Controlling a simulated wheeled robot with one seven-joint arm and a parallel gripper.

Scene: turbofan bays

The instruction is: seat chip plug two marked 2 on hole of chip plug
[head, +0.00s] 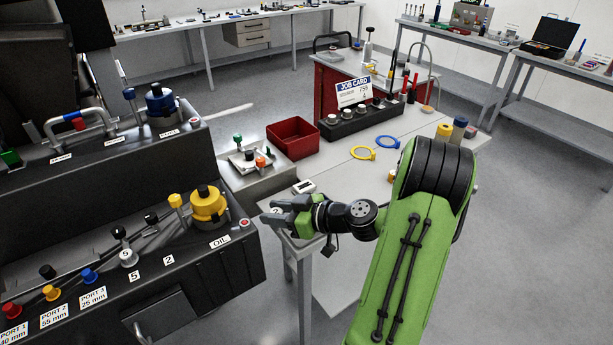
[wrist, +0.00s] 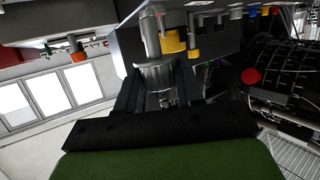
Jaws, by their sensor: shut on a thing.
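My gripper (head: 276,212) is shut on chip plug two, a small grey piece with a round face marked 2 (head: 277,211). It is held in the air between the dark console and the table. In the wrist view, my gripper (wrist: 160,85) has a shiny metal cylindrical part of the plug (wrist: 158,70) between its black fingers. On the console's lower front, a label reading 2 (head: 168,260) lies right of a label reading 5 (head: 134,277). A grey knob marked 5 (head: 128,257) stands above that label. The hole itself cannot be made out clearly.
A yellow oil cap (head: 208,204) and a yellow-topped stick (head: 178,202) rise from the console behind the labels. Red, yellow and blue port plugs (head: 90,276) line its left front. A red bin (head: 293,138) stands on the table. Air between gripper and console looks clear.

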